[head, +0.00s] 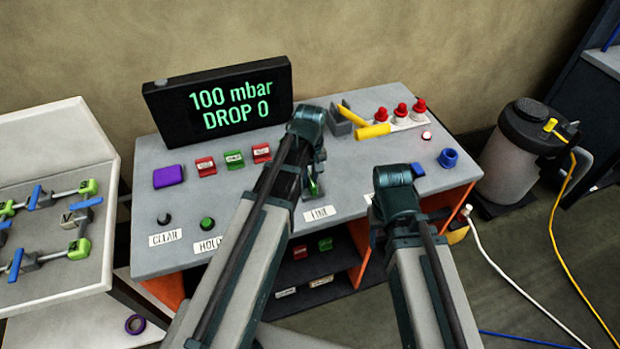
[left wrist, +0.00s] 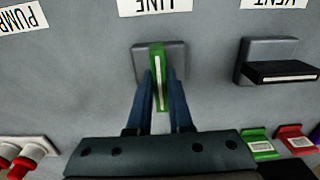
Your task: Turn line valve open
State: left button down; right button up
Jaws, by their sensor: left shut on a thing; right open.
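The line valve is a green handle with a pale stripe on a grey block (left wrist: 142,64), above the grey panel. Its handle (left wrist: 158,62) points toward my gripper, straight out from the LINE label (left wrist: 152,5), in the left wrist view. My left gripper (left wrist: 162,95) is shut on this handle, with one blue finger on each side. In the head view my left gripper (head: 314,186) is at the valve, just behind the LINE label (head: 319,213), and mostly covers it. My right gripper (head: 392,200) is over the panel's right part, apart from the valve; its fingers are largely hidden.
The vent valve (left wrist: 280,72) with a black handle is beside the line valve. A display (head: 222,100) reads 100 mbar, DROP 0. Several red-topped fittings (head: 402,112), a yellow tool (head: 372,131) and a blue knob (head: 448,158) are on the panel (head: 240,205). A parts tray (head: 50,150) stands left.

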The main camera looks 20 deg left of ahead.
aim_at(310, 178)
pick_arm(q)
jog(key=c, duration=0.8)
grip_release()
jog(key=shift+r, duration=0.1)
notch_tip(310, 178, up, 14)
jog(key=p, duration=1.3)
jog(key=shift+f+p, duration=0.2)
jog(key=shift+p, duration=0.2)
